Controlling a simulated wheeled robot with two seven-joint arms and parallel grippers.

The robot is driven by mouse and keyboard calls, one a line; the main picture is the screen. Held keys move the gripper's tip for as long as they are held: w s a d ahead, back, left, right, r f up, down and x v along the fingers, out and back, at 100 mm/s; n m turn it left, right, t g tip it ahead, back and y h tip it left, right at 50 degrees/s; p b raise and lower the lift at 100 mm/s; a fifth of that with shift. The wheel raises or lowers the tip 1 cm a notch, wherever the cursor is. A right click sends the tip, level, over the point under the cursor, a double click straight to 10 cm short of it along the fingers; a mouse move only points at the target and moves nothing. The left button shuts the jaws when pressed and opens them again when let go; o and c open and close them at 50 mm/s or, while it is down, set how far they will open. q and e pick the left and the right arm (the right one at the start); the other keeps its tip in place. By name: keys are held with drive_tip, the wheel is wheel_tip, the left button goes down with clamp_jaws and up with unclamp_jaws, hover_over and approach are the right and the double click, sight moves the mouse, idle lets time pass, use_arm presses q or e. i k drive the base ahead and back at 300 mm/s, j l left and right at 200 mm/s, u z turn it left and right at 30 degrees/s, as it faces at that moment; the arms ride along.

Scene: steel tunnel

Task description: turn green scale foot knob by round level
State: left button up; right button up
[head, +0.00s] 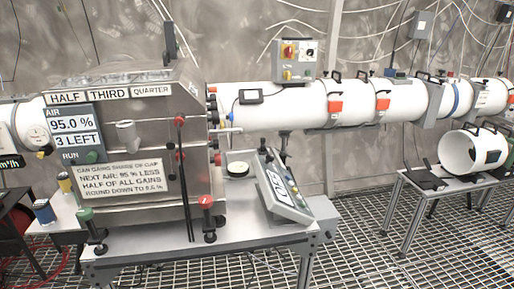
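A green knob (86,214) tops a dark upright foot at the lower left front of a steel cabinet (185,205). A matching red knob (206,202) tops a foot at the cabinet's front right. A small round disc with a pale face and dark rim (237,169), possibly the round level, sits on the bench right of the cabinet. Its bubble is too small to read. A tilted grey box with a digital display (284,187) stands beside it; its digits are hard to read. Neither of my grippers shows in the head view.
The cabinet and display box stand on a grey bench (255,236). Long black rods (185,190) hang down the cabinet's front right. A blue-topped jar (43,211) stands left of the green knob. A white pipe runs behind; grating floor (375,245) lies right.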

sight(86, 214)
drive_tip(key=u, duration=1.4)
